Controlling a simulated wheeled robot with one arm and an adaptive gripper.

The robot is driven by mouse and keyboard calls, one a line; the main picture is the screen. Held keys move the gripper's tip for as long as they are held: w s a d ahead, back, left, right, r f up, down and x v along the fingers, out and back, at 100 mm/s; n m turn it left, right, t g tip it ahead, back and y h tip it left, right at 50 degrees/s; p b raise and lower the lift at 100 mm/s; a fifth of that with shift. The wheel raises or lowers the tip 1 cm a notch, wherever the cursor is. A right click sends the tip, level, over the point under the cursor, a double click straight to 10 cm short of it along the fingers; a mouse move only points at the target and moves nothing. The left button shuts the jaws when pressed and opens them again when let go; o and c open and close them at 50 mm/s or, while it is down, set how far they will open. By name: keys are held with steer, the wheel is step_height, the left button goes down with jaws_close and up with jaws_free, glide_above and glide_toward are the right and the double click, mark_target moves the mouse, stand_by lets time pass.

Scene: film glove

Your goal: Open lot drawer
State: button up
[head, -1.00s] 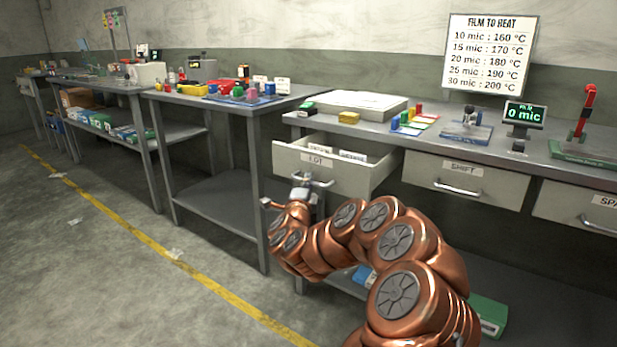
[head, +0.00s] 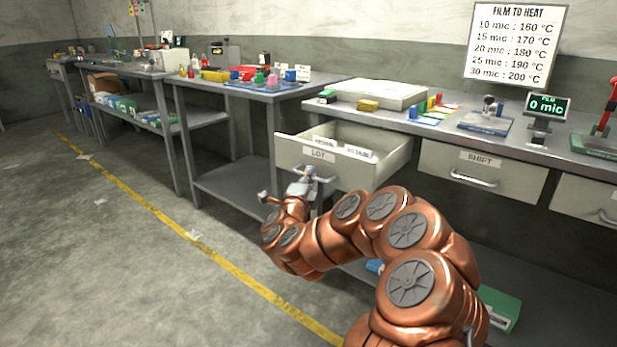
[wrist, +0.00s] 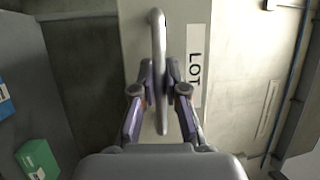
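The lot drawer (head: 290,152) is pulled well out of the bench, and its inside shows in the head view. Its front carries a LOT label, which also shows turned sideways in the wrist view (wrist: 195,66). My gripper (head: 308,178) is at the front of the drawer in the head view. In the wrist view the grey bar handle (wrist: 158,60) runs between the two fingers of my gripper (wrist: 159,78), which are closed in on it from both sides. White labelled cards (head: 345,148) stand inside the drawer.
The shut shift drawer (head: 480,171) is to the right, under the same benchtop. A white box (head: 380,94), coloured blocks and a display (head: 547,107) stand on top. A second bench (head: 225,180) is to the left.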

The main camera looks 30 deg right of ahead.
steer(key=o, duration=0.4)
steer(key=v, duration=0.7)
steer(key=shift+s+a, duration=0.15)
steer(key=shift+s, duration=0.05)
stand_by(0.6)
